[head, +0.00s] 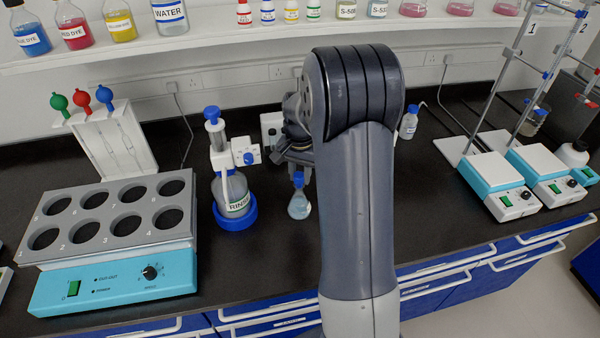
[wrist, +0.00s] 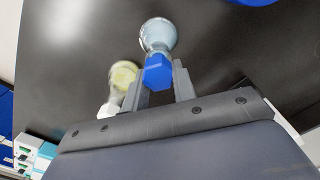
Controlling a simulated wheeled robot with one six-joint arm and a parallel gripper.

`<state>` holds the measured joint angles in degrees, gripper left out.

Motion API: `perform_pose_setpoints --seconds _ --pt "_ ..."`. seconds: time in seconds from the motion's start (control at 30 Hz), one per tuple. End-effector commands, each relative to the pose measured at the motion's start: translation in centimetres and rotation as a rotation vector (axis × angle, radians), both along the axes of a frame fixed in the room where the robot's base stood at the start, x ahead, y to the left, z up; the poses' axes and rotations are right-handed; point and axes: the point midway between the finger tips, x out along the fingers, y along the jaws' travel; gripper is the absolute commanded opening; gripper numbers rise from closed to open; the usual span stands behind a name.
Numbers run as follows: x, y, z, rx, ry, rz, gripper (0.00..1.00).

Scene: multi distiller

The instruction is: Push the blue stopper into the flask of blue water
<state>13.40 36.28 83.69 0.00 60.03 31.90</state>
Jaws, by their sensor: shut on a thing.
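My gripper (head: 297,168) points down at the middle of the bench, partly hidden by my arm in the head view. In the wrist view its two fingers (wrist: 158,82) are on either side of the blue stopper (wrist: 158,69) and shut on it. The stopper (head: 298,179) is upright above the small flask of pale blue water (head: 299,207), in line with its neck. The flask also shows in the wrist view (wrist: 158,36). Stopper and neck appear to meet, but I cannot tell how deep the stopper sits.
A flask with pale yellow liquid (wrist: 123,75) stands close beside in the wrist view. The rinse bottle (head: 235,195) in its blue ring is to the left, a heating block (head: 115,265) further left. Stirrer plates (head: 495,185) stand at right. Bench in front is clear.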

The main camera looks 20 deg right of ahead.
Motion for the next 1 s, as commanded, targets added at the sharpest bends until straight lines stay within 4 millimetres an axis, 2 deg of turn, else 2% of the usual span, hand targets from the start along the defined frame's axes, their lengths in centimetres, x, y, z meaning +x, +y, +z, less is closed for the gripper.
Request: perform_pose_setpoints --seconds 0.27,0.3,0.6,0.87,1.0 --pt "0.0 0.0 -0.6 0.000 0.000 0.000 0.05" --pt "0.0 0.0 -0.6 0.000 0.000 0.000 0.27" --pt "0.0 0.0 -0.6 0.000 0.000 0.000 0.51" --pt "0.0 0.0 -0.4 -0.001 -0.001 0.000 0.51" --pt "0.1 0.0 1.1 -0.001 -0.005 0.000 0.51"
